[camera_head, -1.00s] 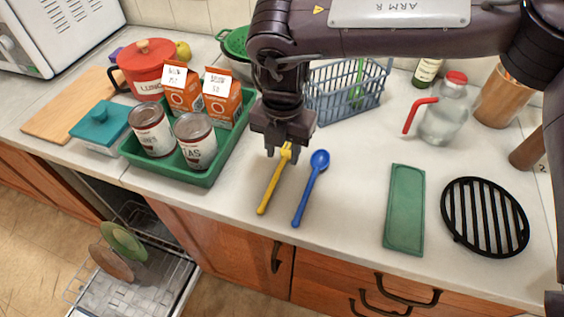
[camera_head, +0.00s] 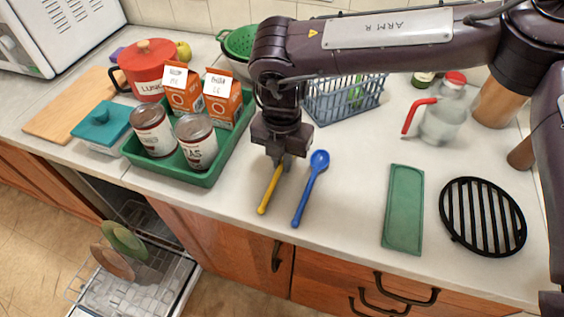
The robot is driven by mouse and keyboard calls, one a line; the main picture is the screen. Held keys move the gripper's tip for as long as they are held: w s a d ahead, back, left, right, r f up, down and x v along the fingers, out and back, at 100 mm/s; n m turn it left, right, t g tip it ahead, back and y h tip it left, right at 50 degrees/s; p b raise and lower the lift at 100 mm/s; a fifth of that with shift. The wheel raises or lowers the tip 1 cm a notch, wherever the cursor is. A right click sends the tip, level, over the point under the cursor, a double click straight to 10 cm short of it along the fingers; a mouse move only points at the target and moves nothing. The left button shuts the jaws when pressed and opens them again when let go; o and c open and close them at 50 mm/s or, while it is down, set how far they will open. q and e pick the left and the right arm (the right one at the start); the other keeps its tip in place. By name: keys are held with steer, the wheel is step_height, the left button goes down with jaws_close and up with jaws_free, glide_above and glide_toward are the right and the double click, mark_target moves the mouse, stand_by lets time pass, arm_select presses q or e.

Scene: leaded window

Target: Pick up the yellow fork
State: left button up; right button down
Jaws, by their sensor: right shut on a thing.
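The yellow fork (camera_head: 269,191) lies on the white counter, its handle pointing toward the front edge. My right gripper (camera_head: 277,162) is down at the counter over the fork's head end and is shut on the fork. The fork's tines are hidden by the gripper. My left gripper is not in view.
A blue spoon (camera_head: 310,188) lies close to the right of the fork. A green tray (camera_head: 206,181) with cans and cartons stands to the left. A blue wire basket (camera_head: 345,107) is behind. A green flat tray (camera_head: 404,211) and a black round grate (camera_head: 483,217) lie to the right.

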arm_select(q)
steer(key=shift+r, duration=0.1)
arm_select(e)
step_height(320, 180, up, 20)
stand_by(0.5)
